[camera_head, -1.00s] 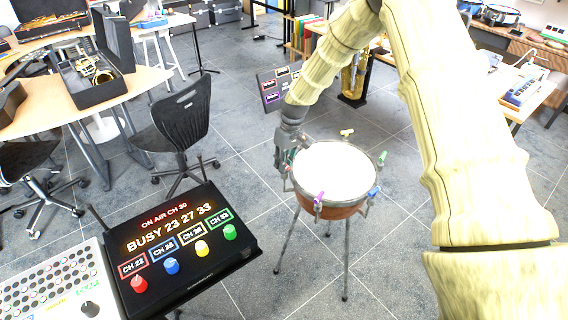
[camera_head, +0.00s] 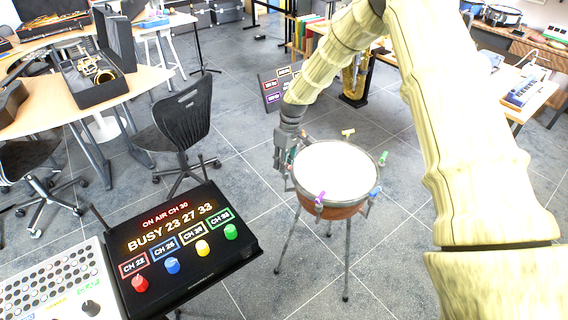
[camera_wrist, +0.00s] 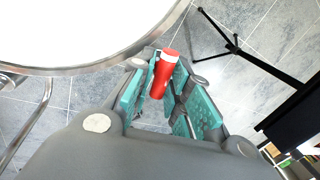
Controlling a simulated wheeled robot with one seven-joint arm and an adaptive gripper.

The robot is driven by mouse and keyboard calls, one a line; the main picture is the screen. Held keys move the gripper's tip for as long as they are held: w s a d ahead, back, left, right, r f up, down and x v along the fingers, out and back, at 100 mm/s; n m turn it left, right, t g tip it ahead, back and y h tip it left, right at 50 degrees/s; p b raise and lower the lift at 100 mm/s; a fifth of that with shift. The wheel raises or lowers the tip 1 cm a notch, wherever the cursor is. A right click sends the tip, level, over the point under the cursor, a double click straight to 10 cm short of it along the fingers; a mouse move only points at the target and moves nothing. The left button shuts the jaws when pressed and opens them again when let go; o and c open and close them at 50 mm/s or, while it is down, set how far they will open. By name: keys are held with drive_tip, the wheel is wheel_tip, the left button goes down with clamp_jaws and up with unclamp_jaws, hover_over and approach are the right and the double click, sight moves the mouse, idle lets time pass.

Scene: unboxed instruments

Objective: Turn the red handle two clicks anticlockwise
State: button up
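A round drum (camera_head: 334,168) with a white head and a reddish-brown shell stands on metal legs. Coloured handles sit around its rim: purple (camera_head: 319,198), blue (camera_head: 375,192), green (camera_head: 384,158) and yellow (camera_head: 348,132). The red handle (camera_wrist: 163,75) shows in the wrist view beside the drum rim (camera_wrist: 120,58), standing up between my teal finger pads. My gripper (camera_head: 287,163) is at the left side of the drum and hides the red handle in the head view. In the wrist view, the fingertips of my gripper (camera_wrist: 162,82) lie close against both sides of the red handle.
A black panel (camera_head: 185,240) with lit text and coloured knobs stands at the front left, next to a white console (camera_head: 60,285). A black chair (camera_head: 180,125) is behind it. A dark sign (camera_head: 272,95) stands behind my gripper.

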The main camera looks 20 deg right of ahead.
drive_tip(key=shift+o, duration=1)
drive_tip(key=shift+a, duration=0.1)
drive_tip(key=shift+r, duration=0.1)
wheel_tip(320, 180, up, 12)
drive_tip(key=w+d, duration=0.1)
drive_tip(key=d, duration=0.1)
drive_tip(key=shift+f, duration=0.2)
drive_tip(key=shift+d, duration=0.1)
